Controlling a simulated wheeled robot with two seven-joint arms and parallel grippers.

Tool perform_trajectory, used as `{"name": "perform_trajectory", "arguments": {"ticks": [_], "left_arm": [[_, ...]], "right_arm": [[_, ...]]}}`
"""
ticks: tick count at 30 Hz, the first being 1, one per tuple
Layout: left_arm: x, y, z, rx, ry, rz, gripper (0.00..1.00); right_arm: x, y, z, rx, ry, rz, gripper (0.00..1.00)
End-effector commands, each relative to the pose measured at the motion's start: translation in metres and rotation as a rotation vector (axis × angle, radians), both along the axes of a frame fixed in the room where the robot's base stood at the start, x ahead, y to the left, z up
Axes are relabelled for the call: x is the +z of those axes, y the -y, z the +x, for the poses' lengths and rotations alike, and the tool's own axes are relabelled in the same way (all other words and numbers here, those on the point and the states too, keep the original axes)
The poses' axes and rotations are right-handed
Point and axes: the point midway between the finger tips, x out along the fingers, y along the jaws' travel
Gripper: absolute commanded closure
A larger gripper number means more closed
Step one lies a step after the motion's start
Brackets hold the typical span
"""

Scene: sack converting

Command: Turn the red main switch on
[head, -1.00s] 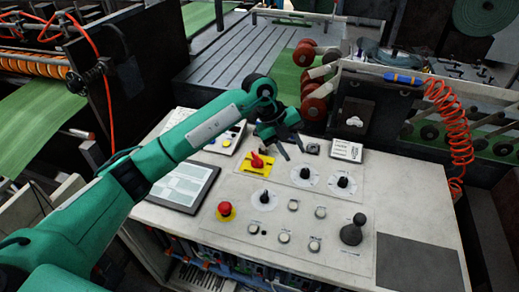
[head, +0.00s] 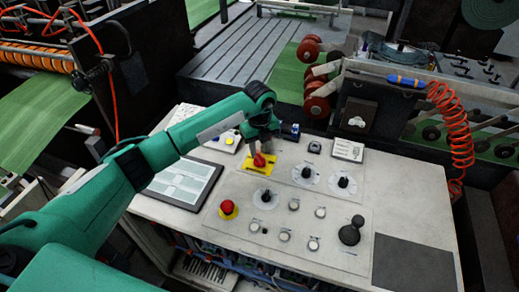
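The red main switch (head: 260,160) is a red rotary handle on a yellow plate (head: 252,172) at the back left of the control panel. My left gripper (head: 262,151) is directly above and behind it, pointing down, with its fingers at the red handle. The fingertips overlap the handle in the picture, so I cannot tell whether they touch it or how wide they stand. My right gripper is not in the head view.
The panel (head: 330,232) carries black rotary knobs (head: 265,197), a red emergency button (head: 228,208), several white buttons and a black joystick (head: 351,232). A flat screen (head: 182,185) lies left of the switch. A coiled orange hose (head: 455,120) hangs at the right.

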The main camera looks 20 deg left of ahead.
Motion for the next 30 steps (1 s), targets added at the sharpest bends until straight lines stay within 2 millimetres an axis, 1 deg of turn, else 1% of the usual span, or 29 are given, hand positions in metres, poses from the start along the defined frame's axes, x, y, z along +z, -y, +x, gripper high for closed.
{"name": "perform_trajectory", "arguments": {"ticks": [1, 3, 7, 12, 17, 18, 20, 22, 23, 30], "left_arm": [[-0.007, 0.000, -0.001, 0.001, -0.004, 0.002, 0.67], [-0.016, 0.000, 0.000, 0.001, -0.002, 0.001, 0.67], [-0.028, 0.000, 0.000, 0.001, -0.001, 0.000, 0.67], [-0.033, 0.000, 0.000, -0.001, 0.001, 0.001, 0.67], [-0.033, 0.000, 0.000, 0.000, 0.001, 0.001, 0.67], [-0.033, 0.000, 0.000, 0.000, 0.000, 0.000, 0.71], [-0.032, 0.000, 0.000, 0.000, 0.000, 0.000, 0.83], [-0.032, 0.000, 0.000, 0.000, 0.000, 0.000, 0.97], [-0.032, 0.000, 0.000, 0.000, 0.000, 0.000, 1.00], [-0.033, 0.000, 0.000, -0.007, 0.001, -0.001, 1.00]], "right_arm": [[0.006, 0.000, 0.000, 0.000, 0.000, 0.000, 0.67], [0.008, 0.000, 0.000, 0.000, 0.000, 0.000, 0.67], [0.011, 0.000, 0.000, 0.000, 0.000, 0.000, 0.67], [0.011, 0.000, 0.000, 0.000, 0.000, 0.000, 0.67], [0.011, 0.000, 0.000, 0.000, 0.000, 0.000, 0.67], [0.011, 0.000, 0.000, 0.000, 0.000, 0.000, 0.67], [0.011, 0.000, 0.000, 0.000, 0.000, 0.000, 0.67], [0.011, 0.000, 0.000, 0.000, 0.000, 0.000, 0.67], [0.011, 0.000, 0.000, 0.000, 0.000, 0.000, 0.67], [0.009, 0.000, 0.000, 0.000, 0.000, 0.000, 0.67]]}}
